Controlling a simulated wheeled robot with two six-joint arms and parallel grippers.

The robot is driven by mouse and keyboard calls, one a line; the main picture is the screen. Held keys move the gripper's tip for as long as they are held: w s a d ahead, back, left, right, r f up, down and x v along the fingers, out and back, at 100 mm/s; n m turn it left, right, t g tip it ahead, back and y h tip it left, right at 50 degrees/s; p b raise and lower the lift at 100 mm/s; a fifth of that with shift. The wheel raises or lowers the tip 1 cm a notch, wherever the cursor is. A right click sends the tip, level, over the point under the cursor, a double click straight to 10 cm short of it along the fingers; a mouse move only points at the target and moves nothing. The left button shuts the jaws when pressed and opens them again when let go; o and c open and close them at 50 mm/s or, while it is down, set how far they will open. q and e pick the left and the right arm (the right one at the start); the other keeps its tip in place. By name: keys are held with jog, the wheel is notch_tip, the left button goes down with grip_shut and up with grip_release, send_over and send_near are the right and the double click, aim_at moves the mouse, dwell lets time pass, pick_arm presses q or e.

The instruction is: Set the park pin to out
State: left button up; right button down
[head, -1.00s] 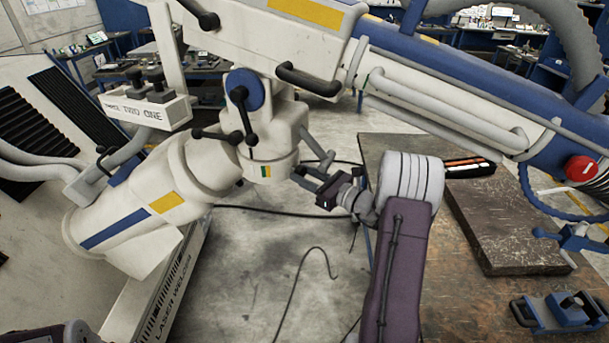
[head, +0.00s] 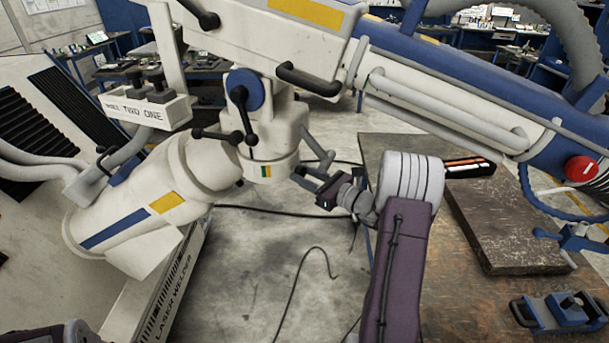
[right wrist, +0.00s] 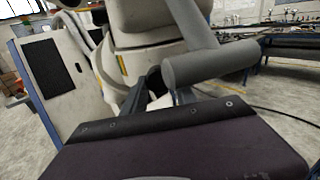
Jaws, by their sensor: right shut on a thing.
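The park pin appears to be the grey T-shaped handle (head: 318,148) on the lower side of the white joint housing, in the middle of the head view. In the right wrist view its thick grey crossbar (right wrist: 212,66) and stem stand large ahead of the gripper. My right gripper (head: 303,173) reaches in from the right and is shut on the handle. In the right wrist view the dark fingers (right wrist: 160,92) are partly hidden behind the crossbar and my wrist, so the exact contact is hard to see. My left gripper is out of view.
Black levers (head: 244,118) and a black grab handle (head: 308,80) sit close above and left on the white arm. A blue and white beam (head: 470,85) passes overhead. A worktable (head: 475,310) stands at right. Cables (head: 290,285) lie on the floor.

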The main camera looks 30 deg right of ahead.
jog(key=shift+s+d+r+b, duration=0.15)
jog(key=shift+s+d+b, duration=0.2)
jog(key=shift+s, duration=0.1)
jog(key=shift+s+d, duration=0.15)
jog(key=shift+s, duration=0.25)
jog(key=shift+r, duration=0.1)
jog(key=c, duration=1)
grip_release()
jog(key=shift+s, duration=0.1)
jog(key=shift+o, duration=0.2)
jog(key=shift+s, duration=0.25)
jog(key=b+v, duration=0.2)
jog(key=v, duration=0.6)
jog(key=shift+s, duration=0.35)
